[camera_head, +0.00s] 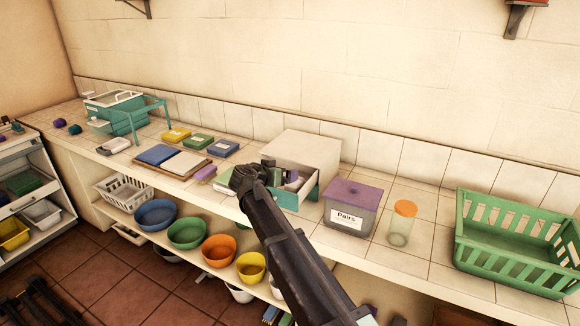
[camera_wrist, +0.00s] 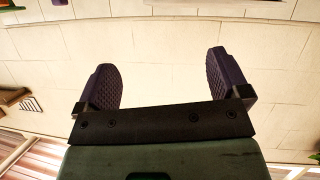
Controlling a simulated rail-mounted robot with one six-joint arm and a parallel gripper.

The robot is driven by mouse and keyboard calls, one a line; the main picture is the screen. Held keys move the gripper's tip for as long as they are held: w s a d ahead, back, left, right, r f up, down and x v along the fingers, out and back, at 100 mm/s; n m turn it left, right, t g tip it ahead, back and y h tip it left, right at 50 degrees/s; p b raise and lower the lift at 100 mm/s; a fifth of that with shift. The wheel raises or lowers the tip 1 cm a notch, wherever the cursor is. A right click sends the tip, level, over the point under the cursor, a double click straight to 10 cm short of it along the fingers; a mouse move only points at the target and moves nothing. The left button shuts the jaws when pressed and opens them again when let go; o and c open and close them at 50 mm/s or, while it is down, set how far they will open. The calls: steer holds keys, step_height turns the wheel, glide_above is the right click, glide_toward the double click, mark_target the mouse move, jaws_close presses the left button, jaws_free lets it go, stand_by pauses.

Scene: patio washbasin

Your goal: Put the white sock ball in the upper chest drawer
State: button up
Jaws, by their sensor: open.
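A white chest (camera_head: 308,147) stands on the tiled counter against the wall. One of its drawers, with a teal front (camera_head: 308,192), is pulled out. Small items, one pale, show inside the drawer; I cannot tell whether one is the white sock ball. I see no clear white sock ball elsewhere. My gripper (camera_head: 264,174) is at the left side of the open drawer and partly hides it. In the wrist view my gripper (camera_wrist: 161,62) has its two dark fingers wide apart, with nothing between them but the pale wall behind.
Right of the chest stand a purple-lidded "Pairs" box (camera_head: 350,215), an orange-lidded jar (camera_head: 402,222) and a green basket (camera_head: 515,247). Left are a purple item (camera_head: 206,172), a blue-and-white tray (camera_head: 172,160) and small boxes. Bowls (camera_head: 187,232) fill the shelf below.

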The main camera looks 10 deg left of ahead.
steer(key=shift+s+a+r, duration=0.15)
steer(key=shift+s+a, duration=0.1)
steer(key=shift+s, duration=0.2)
steer(key=shift+d, duration=0.1)
steer(key=s+d+f+g, duration=0.2)
steer(key=s+d, duration=0.2)
steer(key=d, duration=0.4)
steer(key=s+d+f+g, duration=0.2)
steer(key=s+d+f, duration=0.1)
steer(key=d, duration=0.4)
steer(key=s+d+f+n+g+y, duration=0.1)
steer(key=s+d+f+g+y, duration=0.1)
steer(key=s+d, duration=0.3)
steer(key=s+d+f+n+g+y, duration=0.1)
steer(key=s+d, duration=0.4)
steer(key=s, duration=0.7)
steer(key=s+d+f+n+g+y, duration=0.1)
steer(key=s+d+f+g+y, duration=0.1)
steer(key=s, duration=0.6)
steer(key=d+g+y, duration=0.1)
steer(key=d+g, duration=0.1)
steer(key=d, duration=0.1)
steer(key=shift+s+d+f+n+g+y, duration=0.3)
steer(key=shift+s+d+f+n+g, duration=0.05)
steer(key=shift+s+n+g, duration=0.05)
